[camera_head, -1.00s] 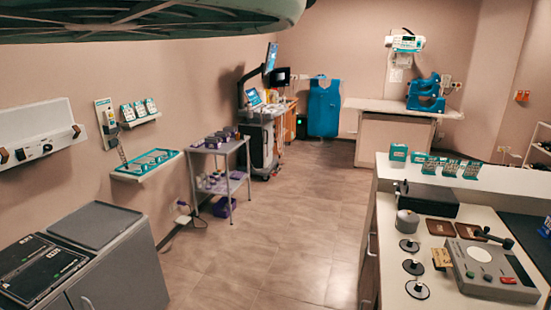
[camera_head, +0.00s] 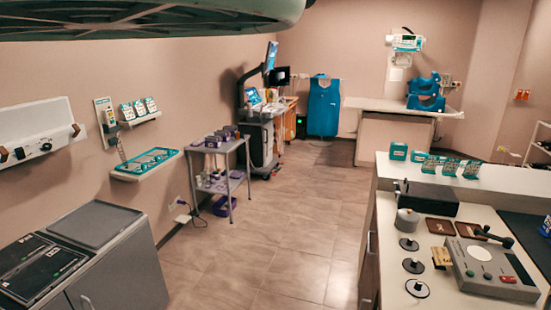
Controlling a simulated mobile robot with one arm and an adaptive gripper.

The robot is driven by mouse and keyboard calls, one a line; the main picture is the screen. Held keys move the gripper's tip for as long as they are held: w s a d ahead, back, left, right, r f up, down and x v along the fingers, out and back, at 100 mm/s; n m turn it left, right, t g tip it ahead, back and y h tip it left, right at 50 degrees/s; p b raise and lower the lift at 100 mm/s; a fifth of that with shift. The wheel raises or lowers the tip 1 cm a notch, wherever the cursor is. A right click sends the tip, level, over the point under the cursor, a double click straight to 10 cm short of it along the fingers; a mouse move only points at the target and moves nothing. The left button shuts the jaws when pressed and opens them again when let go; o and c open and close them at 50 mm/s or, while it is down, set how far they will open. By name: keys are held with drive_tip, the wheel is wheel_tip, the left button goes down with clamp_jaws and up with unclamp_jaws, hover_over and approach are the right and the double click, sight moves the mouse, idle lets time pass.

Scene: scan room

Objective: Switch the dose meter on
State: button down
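I cannot tell for sure which device is the dose meter. A white wall unit with a small panel and a coiled cable (camera_head: 106,119) hangs on the left wall. A white unit with a display (camera_head: 406,42) is mounted high on the back wall. A grey console (camera_head: 489,269) with a red button, a green button and a black lever lies on the right counter. Whether any of them is on is too small to tell. My gripper is not in view. A large dark green-grey part, perhaps of my own arm, crosses the top left and hides the upper wall.
A grey cabinet (camera_head: 110,262) stands at lower left, below a wall panel with knobs (camera_head: 40,144). A two-tier trolley (camera_head: 240,180) stands by the left wall. The counter (camera_head: 392,288) fills the right. The tiled floor (camera_head: 270,262) between them is clear.

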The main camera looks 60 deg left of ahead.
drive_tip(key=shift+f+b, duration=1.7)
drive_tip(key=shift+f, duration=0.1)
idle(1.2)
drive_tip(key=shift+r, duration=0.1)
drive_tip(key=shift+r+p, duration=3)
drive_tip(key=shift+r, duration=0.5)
